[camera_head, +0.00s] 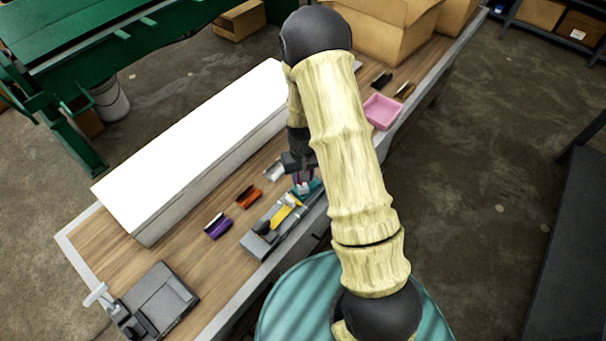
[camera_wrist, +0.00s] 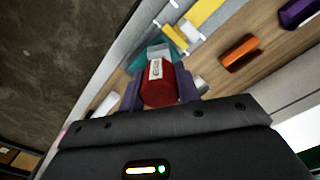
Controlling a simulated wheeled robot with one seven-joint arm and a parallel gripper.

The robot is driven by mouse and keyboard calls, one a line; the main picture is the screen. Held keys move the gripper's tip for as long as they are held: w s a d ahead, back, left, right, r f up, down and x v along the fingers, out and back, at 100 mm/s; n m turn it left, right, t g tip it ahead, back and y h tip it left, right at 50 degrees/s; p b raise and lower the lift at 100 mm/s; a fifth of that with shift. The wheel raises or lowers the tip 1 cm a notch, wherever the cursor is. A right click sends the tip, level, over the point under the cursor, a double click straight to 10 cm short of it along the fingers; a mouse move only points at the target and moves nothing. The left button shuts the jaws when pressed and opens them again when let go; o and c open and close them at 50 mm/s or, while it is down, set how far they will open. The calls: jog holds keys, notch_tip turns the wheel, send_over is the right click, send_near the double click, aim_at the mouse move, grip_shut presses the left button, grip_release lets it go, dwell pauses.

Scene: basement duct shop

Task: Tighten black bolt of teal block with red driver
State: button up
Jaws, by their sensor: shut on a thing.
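My gripper (camera_head: 302,172) is over the near edge of the workbench in the head view, partly behind my arm. In the wrist view my gripper (camera_wrist: 160,92) is shut on the red driver (camera_wrist: 158,92), a red body with a white label between purple fingers. The teal block (camera_head: 308,189) sits right below the gripper at the end of a grey fixture; it also shows in the wrist view (camera_wrist: 173,36). The driver's far end points at the teal block. The black bolt is hidden, so I cannot tell whether the driver touches it.
A grey fixture with a yellow bar (camera_head: 285,212) lies beside the block. Orange (camera_head: 248,197) and purple (camera_head: 217,226) pieces lie to its left. A long white box (camera_head: 195,150) fills the bench's back. A pink tray (camera_head: 382,112) and cardboard box (camera_head: 390,30) stand farther up.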

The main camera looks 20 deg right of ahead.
jog(key=m, duration=0.3)
jog(key=shift+m, duration=0.3)
jog(key=shift+m+p, duration=0.5)
jog(key=shift+m, duration=1.1)
jog(key=shift+m+p, duration=0.45)
jog(key=shift+m, duration=1.25)
